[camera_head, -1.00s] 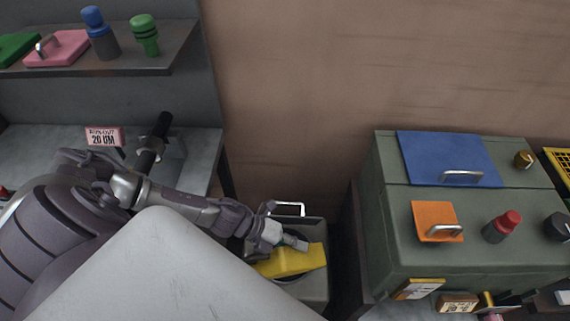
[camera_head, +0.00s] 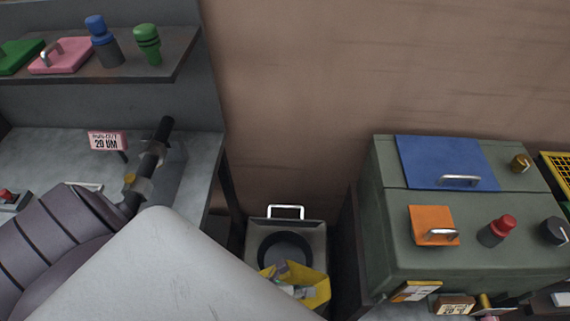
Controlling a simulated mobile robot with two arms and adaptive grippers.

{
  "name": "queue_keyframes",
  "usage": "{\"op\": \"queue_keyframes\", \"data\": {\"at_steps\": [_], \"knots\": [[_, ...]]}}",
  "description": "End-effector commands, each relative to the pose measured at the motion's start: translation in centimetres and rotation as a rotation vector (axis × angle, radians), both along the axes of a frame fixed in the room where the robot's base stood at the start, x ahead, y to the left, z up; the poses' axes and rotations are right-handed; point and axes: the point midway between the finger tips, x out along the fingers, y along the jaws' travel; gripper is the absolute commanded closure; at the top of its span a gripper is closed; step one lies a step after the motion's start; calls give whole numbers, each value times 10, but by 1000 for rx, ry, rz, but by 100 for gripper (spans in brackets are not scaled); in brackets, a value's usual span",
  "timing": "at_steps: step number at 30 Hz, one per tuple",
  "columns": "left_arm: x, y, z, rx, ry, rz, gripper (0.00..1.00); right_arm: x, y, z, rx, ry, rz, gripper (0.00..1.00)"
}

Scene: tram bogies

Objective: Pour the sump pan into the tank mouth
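The yellow sump pan (camera_head: 318,288) is at the bottom centre, tilted, over the near part of the grey tank. The tank mouth (camera_head: 284,246) is a round dark opening in the tank's top (camera_head: 256,236). Its far part shows beyond the pan; the pan overlaps the near rim. My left gripper (camera_head: 292,287) is at the pan and seems shut on it; its fingers are small and partly hidden. A pale part of my own body hides most of that arm. No liquid can be made out. My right gripper is not in view.
A silver handle (camera_head: 286,209) stands behind the mouth. A green-grey cabinet (camera_head: 390,238) stands close on the right. A grey bench (camera_head: 200,178) with a black bar (camera_head: 163,130) is on the left, below a shelf (camera_head: 170,68).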

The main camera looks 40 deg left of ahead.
Motion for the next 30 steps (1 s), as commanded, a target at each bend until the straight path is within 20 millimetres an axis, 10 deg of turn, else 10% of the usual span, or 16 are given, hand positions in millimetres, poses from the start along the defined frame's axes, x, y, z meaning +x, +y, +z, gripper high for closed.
{"op": "queue_keyframes", "data": {"at_steps": [30], "knots": [[-79,-80,-93,435,-430,1,100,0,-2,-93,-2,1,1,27]]}}
